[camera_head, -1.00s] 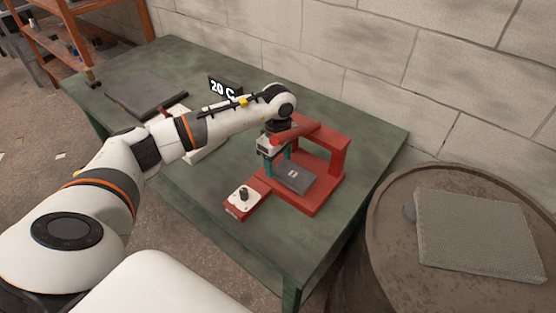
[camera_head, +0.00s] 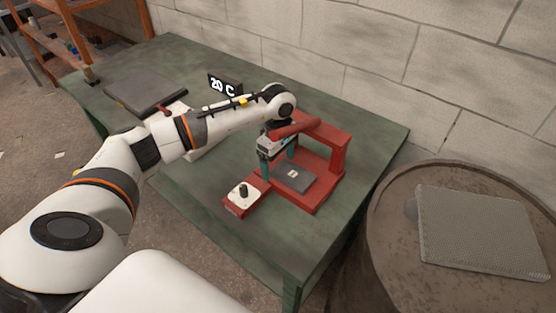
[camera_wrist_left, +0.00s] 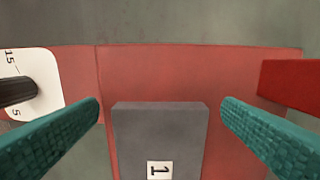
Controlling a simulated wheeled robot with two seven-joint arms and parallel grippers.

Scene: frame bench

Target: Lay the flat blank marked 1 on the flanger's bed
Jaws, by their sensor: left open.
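The dark grey flat blank marked 1 (camera_head: 300,181) lies on the red bed of the flanger (camera_head: 322,202) in the head view. In the wrist view the blank (camera_wrist_left: 160,125) lies over the red bed (camera_wrist_left: 200,65), its white label near the bottom edge. My left gripper (camera_head: 279,166) is just above the bed, beside the flanger's raised red bar. Its teal fingers (camera_wrist_left: 161,105) are open, one on each side of the blank, with a small gap on both sides. My right gripper is not in view.
A dial plate with a black knob (camera_head: 242,193) sits at the flanger's front left. A dark slab (camera_head: 146,96) and a "20 C" sign (camera_head: 224,87) stand farther back on the green table (camera_head: 200,228). A barrel (camera_head: 390,240) with a mesh-like grey pad (camera_head: 480,232) is at right.

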